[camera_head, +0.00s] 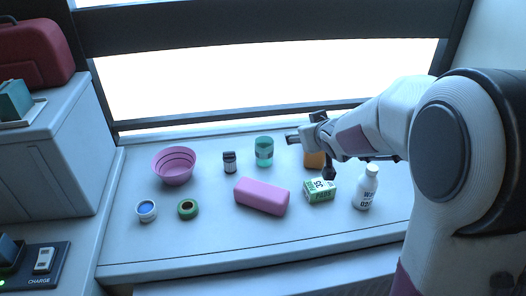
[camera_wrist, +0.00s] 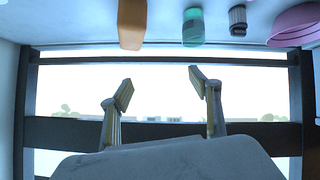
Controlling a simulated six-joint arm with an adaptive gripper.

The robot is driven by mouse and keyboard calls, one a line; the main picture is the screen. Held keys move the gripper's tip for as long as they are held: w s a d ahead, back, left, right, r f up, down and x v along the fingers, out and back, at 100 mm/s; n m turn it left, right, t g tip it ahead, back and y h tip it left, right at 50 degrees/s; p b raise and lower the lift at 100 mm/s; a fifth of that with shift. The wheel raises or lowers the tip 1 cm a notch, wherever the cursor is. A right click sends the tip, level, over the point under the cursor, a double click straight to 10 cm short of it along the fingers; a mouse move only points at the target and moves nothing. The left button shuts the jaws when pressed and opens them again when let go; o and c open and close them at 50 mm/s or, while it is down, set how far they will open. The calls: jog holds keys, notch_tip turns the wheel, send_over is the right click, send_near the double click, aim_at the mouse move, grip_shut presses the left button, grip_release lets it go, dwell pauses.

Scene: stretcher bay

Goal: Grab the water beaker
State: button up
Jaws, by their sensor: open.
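The water beaker, a translucent green cup (camera_head: 264,152), stands upright at the back middle of the counter. It also shows at the top of the wrist view (camera_wrist: 193,27). My gripper (camera_head: 310,153) is open and empty, to the right of the beaker and apart from it. In the wrist view its two fingers (camera_wrist: 161,85) are spread in front of the window, with nothing between them.
An orange block (camera_head: 314,160) is partly hidden behind my gripper. A dark small jar (camera_head: 230,163) and a pink bowl (camera_head: 174,167) stand left of the beaker. A pink case (camera_head: 262,196), a green box (camera_head: 319,190) and a white bottle (camera_head: 366,188) are nearer the front.

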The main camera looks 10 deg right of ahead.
jog(key=w+a+f+n+y, duration=0.1)
jog(key=w+a+f+y, duration=0.15)
jog(key=w+f, duration=0.45)
jog(key=n+t+y, duration=0.1)
jog(key=n+y, duration=0.1)
jog(key=y, duration=0.2)
send_near(270, 155)
jog(key=x, duration=0.5)
jog(key=shift+w+r, duration=0.35)
jog(key=shift+w, duration=0.05)
jog(key=shift+a+f, duration=0.2)
jog(key=shift+f, duration=0.3)
jog(key=shift+w+a+f, duration=0.25)
jog(key=shift+w, duration=0.25)
jog(key=shift+w, duration=0.15)
jog(key=shift+x, duration=3)
jog(key=shift+a, duration=0.1)
jog(key=c, duration=1.3)
